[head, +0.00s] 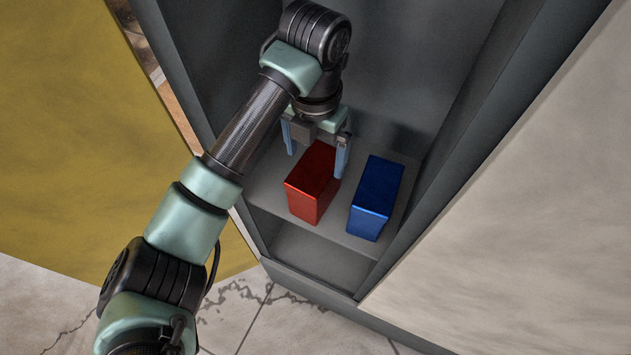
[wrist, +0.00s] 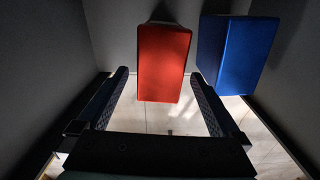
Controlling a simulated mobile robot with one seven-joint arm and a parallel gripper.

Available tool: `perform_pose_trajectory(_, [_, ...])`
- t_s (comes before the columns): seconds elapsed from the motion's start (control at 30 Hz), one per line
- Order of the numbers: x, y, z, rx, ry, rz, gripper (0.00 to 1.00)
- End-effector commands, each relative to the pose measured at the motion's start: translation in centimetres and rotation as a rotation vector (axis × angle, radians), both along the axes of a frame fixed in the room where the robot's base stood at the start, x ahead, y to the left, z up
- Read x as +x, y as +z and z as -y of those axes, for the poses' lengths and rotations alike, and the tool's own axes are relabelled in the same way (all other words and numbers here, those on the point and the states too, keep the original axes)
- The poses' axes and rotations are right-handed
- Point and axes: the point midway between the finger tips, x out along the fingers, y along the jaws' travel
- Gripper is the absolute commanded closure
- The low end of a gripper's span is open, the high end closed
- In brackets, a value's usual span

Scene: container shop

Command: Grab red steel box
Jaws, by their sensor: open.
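The red steel box (head: 312,184) stands upright on a grey shelf inside a dark grey cabinet. My gripper (head: 316,166) is over the box from above, with one blue finger on each side of it in the head view. In the wrist view the red box (wrist: 163,62) is ahead of and between the two open fingers of my gripper (wrist: 160,95). Gaps show between the box and both fingers there. The box's far side is hidden.
A blue box (head: 377,198) stands close to the right of the red box, with a narrow gap between them. The cabinet's side walls enclose the shelf (head: 330,226). A yellow panel (head: 60,130) is at the left and a pale panel (head: 530,220) at the right.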

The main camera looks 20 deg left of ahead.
Motion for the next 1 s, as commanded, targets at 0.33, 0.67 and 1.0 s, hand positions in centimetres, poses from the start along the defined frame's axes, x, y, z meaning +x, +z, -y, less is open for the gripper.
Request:
perform_pose_trajectory(0.33, [-0.2, -4.2, 0.1, -0.002, 0.0, -0.001, 0.0])
perform_pose_trajectory(0.67, [-0.2, -4.3, 0.1, 0.0, -0.001, -0.001, 0.2])
perform_pose_trajectory(1.0, [-0.2, -4.2, 0.1, -0.001, -0.001, 0.0, 0.81])
